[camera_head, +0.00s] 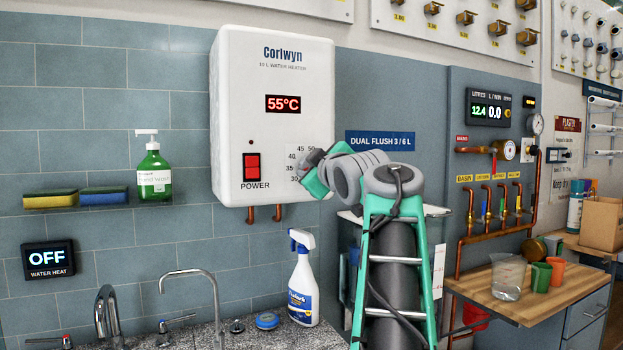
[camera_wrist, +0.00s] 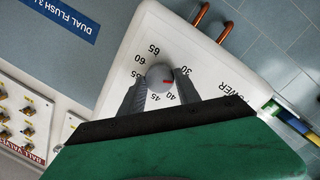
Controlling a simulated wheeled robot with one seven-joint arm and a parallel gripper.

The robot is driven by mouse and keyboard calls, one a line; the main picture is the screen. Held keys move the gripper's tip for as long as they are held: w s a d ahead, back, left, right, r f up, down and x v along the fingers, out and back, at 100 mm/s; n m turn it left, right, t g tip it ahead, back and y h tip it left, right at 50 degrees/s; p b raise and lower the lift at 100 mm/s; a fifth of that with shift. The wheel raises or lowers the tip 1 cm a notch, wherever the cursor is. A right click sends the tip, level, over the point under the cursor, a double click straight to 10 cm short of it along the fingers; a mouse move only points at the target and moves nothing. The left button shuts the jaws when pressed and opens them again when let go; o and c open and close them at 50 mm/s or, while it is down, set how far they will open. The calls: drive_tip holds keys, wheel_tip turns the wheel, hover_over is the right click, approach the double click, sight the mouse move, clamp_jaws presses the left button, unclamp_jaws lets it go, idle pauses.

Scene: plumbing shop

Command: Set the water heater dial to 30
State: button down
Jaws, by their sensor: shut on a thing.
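The water heater (camera_head: 272,130) is a white wall unit; its red display (camera_head: 283,104) reads 55°C. In the wrist view, the grey round dial (camera_wrist: 159,77) sits between the two fingertips of my gripper (camera_wrist: 160,82), which is shut on it. In the head view my gripper (camera_head: 311,170) covers the dial.
A red power switch (camera_head: 252,167) is left of the dial. A blue dual-flush sign (camera_head: 380,141) hangs right of the heater. Copper pipes (camera_head: 263,213) come out below it. A spray bottle (camera_head: 303,280) and faucets stand on the counter below.

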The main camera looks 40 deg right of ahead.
drive_tip(key=shift+n+t+b, duration=0.3)
drive_tip(key=shift+n+b, duration=0.65)
drive_tip(key=shift+n, duration=0.75)
drive_tip(key=c, duration=0.9)
unclamp_jaws()
drive_tip(key=shift+o, duration=0.2)
drive_tip(key=v, duration=0.7)
drive_tip(key=shift+s+a+b, duration=0.2)
drive_tip(key=shift+s+b, duration=0.1)
drive_tip(key=shift+b, duration=0.15)
drive_tip(key=shift+w, duration=0.1)
